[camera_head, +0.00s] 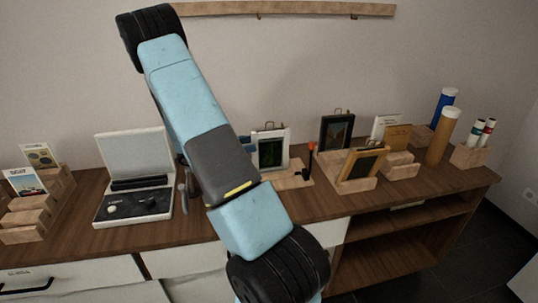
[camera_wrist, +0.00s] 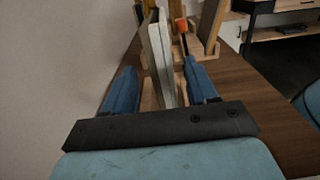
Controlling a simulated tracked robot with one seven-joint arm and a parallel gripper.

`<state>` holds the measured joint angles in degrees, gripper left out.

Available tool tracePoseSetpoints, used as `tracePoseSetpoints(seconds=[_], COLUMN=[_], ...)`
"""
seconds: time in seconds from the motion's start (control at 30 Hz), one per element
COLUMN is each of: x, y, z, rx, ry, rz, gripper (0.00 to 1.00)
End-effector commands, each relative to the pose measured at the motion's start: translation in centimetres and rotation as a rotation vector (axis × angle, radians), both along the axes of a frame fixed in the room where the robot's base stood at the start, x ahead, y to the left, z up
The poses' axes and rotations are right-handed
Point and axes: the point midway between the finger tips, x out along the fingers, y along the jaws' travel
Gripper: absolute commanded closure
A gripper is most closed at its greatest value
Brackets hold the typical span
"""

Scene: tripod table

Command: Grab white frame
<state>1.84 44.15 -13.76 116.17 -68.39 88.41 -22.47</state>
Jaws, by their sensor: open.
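The white frame (camera_head: 271,151) stands upright on a wooden stand on the brown cabinet top, with a dark picture in it. In the wrist view the white frame (camera_wrist: 160,52) shows nearly edge-on. My gripper (camera_wrist: 160,72) is open, with its blue fingers on either side of the frame. A gap shows between the left finger and the frame; the right finger is closer to it. I cannot tell whether that finger touches. In the head view my arm hides most of the gripper.
An orange-tipped dark stick (camera_head: 310,160) stands just right of the frame. A black frame (camera_head: 336,132) and a tilted gold frame (camera_head: 362,164) are further right. An open record player (camera_head: 135,195) is at left. The wall is close behind.

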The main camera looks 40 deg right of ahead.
Motion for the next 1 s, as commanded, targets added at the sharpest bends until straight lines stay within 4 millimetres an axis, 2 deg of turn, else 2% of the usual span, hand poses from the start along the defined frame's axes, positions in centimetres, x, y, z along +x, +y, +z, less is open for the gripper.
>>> tracePoseSetpoints(seconds=[0.1, 0.37, 0.7, 0.97, 1.0], x=[-0.7, -1.2, -3.4, -3.5, -3.5], y=[-1.0, -2.0, -5.5, -5.8, -5.8], z=[0.0, 0.1, 0.2, 0.2, 0.2], rx=[0.001, 0.001, 0.001, 0.001, 0.001], ry=[0.0, -0.001, -0.001, -0.001, -0.001], rz=[-0.001, -0.001, -0.001, 0.001, 0.001], gripper=[0.43, 0.43, 0.43, 0.43, 0.46])
